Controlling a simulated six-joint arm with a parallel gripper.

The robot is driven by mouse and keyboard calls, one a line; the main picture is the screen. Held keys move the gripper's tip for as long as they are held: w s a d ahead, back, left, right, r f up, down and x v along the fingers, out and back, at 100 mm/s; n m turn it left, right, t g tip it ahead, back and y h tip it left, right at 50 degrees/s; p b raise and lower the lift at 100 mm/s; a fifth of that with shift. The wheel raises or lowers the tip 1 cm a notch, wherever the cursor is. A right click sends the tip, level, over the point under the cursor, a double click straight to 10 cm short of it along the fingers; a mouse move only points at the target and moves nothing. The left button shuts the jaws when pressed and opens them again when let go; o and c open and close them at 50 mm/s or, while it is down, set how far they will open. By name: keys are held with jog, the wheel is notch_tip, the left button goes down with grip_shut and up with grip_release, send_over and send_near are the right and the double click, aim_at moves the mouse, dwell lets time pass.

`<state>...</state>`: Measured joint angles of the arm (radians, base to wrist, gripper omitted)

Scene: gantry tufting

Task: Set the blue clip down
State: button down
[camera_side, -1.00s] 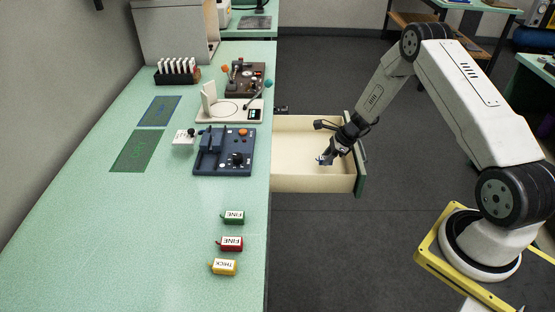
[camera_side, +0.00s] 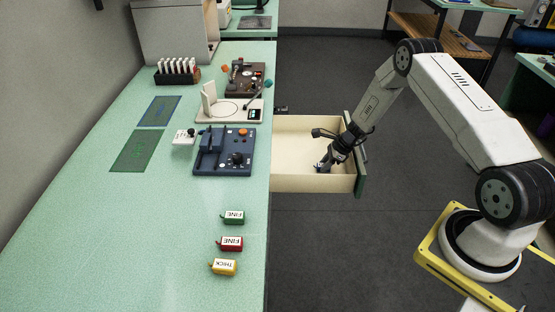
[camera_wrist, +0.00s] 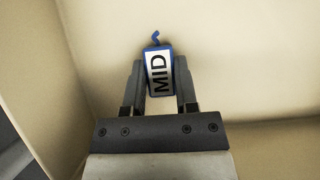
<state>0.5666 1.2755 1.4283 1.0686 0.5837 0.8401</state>
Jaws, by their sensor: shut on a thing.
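The blue clip (camera_wrist: 158,72) is a small blue block with a white label reading MID and a small blue hook at its far end. It sits between the two fingers of my gripper (camera_wrist: 159,82) in the wrist view, and the fingers are shut on it. In the side view my gripper (camera_side: 322,167) reaches down inside the open drawer (camera_side: 290,180), low over its floor near the right end. The clip is mostly hidden there. I cannot tell whether it touches the drawer floor.
Green, red and yellow clips (camera_side: 231,243) lie on the bench (camera_side: 160,240). A blue device (camera_side: 225,165), a cream device (camera_side: 212,112) and a dark brown device (camera_side: 240,85) stand along its edge. The drawer's walls surround my gripper; the rest of its floor looks bare.

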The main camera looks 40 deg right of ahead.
jog(key=shift+f, duration=0.15)
jog(key=shift+c, duration=1.9)
grip_release()
jog(key=shift+r, duration=0.2)
jog(key=v, duration=1.2)
jog(key=shift+w, duration=0.1)
